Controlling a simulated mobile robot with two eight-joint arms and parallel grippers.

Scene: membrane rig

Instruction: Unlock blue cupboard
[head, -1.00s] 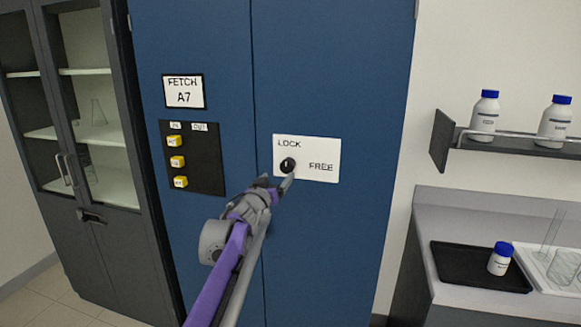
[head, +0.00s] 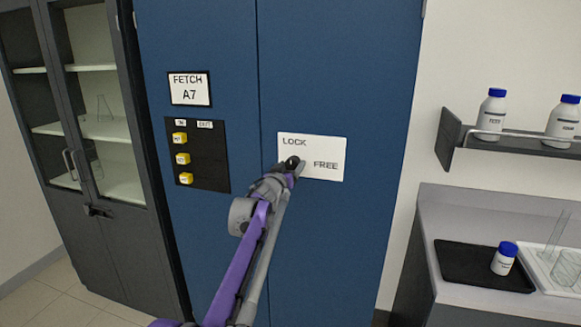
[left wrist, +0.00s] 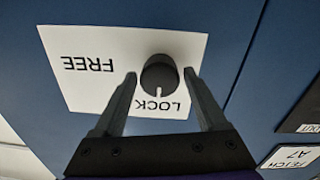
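The blue cupboard (head: 340,75) fills the middle of the head view, its doors closed. A white plate (head: 328,171) on its right door reads LOCK at upper left and FREE at right. A round black knob (head: 292,161) sits on the plate, partly hidden by my gripper. In the left wrist view the plate appears upside down, and the white mark on the knob (left wrist: 159,72) points toward LOCK. My left gripper (head: 296,170) is at the knob. Its fingers are open, one on each side of the knob, with visible gaps. My right gripper is not in view.
A dark panel (head: 211,160) with yellow blocks and a FETCH A7 sign (head: 189,89) are on the left door. A glass-fronted cabinet (head: 95,225) stands left. At right are a bottle shelf (head: 455,135) and a counter (head: 440,210) with a black tray (head: 455,263).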

